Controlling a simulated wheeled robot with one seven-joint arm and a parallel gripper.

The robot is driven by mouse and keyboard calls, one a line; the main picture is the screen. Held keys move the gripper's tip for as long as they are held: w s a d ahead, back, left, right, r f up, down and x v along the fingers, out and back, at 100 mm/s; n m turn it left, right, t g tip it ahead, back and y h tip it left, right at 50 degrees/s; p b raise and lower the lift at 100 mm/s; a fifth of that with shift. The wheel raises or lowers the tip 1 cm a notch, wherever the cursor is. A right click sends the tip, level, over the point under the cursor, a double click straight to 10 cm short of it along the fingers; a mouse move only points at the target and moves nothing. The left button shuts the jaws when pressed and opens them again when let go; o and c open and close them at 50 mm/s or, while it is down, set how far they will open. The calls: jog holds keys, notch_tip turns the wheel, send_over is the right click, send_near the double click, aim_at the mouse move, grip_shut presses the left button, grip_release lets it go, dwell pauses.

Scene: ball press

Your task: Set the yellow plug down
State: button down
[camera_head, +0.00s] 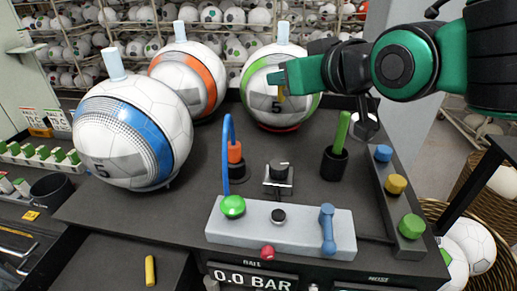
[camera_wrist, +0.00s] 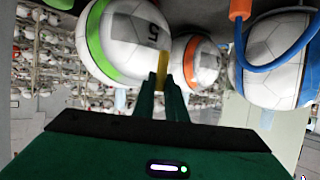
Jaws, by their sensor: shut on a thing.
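My gripper (camera_head: 284,80) is shut on a slim yellow plug (camera_wrist: 162,66). In the head view the plug's lower end (camera_head: 281,94) shows just under the fingertips, in front of the green-striped ball (camera_head: 264,107). In the wrist view the plug sticks out past my fingertips (camera_wrist: 165,88), close to the green-striped ball (camera_wrist: 122,36); I cannot tell whether it touches. The fingers hide the plug's gripped part. Another yellow cylinder (camera_head: 150,270) stands on the lower dark surface at front left.
Blue-striped (camera_head: 131,135) and orange-striped (camera_head: 190,80) balls stand left on the dark bench (camera_head: 190,205).

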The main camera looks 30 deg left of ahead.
jog(key=shift+s+a, duration=0.2)
jog(key=shift+a, duration=0.1)
jog(key=f, duration=0.1)
send_over(266, 152)
jog(key=s+d, duration=0.2)
jog(key=d, duration=0.1)
notch_tip(266, 152, down, 13)
jog(key=shift+d+r, duration=0.1)
jog(key=x, duration=0.4)
jog(key=shift+a+r, duration=0.2)
jog(key=shift+d+f, duration=0.1)
jog(key=c, duration=1.8)
grip_release()
